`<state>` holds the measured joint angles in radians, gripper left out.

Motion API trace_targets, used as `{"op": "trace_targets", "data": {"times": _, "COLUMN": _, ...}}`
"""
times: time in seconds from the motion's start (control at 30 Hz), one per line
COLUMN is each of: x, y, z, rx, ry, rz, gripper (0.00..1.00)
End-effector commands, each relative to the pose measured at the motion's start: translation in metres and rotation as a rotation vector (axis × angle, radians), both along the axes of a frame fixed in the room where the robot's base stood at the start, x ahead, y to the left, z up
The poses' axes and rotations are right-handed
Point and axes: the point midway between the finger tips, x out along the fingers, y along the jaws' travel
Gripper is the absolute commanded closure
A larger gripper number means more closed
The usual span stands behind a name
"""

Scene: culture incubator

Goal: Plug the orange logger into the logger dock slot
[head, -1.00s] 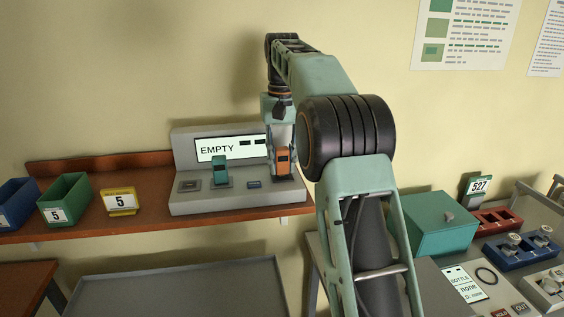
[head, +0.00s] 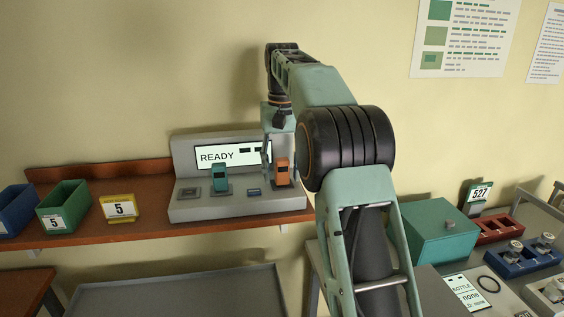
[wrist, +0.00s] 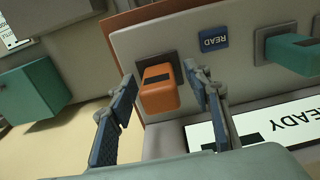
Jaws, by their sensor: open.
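The orange logger (head: 282,172) stands upright in the right-hand slot of the grey logger dock (head: 240,207). It also shows in the wrist view (wrist: 158,88), seated in a dark square slot frame (wrist: 155,62). My gripper (wrist: 160,95) is open, with one blue-padded finger on each side of the logger and a visible gap to each. In the head view my gripper (head: 268,155) is at the logger, partly hidden by my arm. The dock screen (head: 220,156) reads READY.
A teal logger (head: 219,178) stands in the dock, left of a small blue READ button (head: 254,192). An empty-looking slot (head: 190,192) is at the dock's left end. A yellow tag marked 5 (head: 119,208), a green bin (head: 63,207) and a blue bin (head: 17,210) stand left on the shelf.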

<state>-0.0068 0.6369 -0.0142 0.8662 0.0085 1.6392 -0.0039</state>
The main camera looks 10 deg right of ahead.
Motion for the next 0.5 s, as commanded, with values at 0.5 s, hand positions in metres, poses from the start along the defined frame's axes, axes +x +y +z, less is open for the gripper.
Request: {"op": "trace_targets", "data": {"times": 0.5, "x": 0.002, "y": 0.0, "z": 0.053, "rx": 0.0, "ry": -0.003, "rz": 0.0, "gripper": 0.54}}
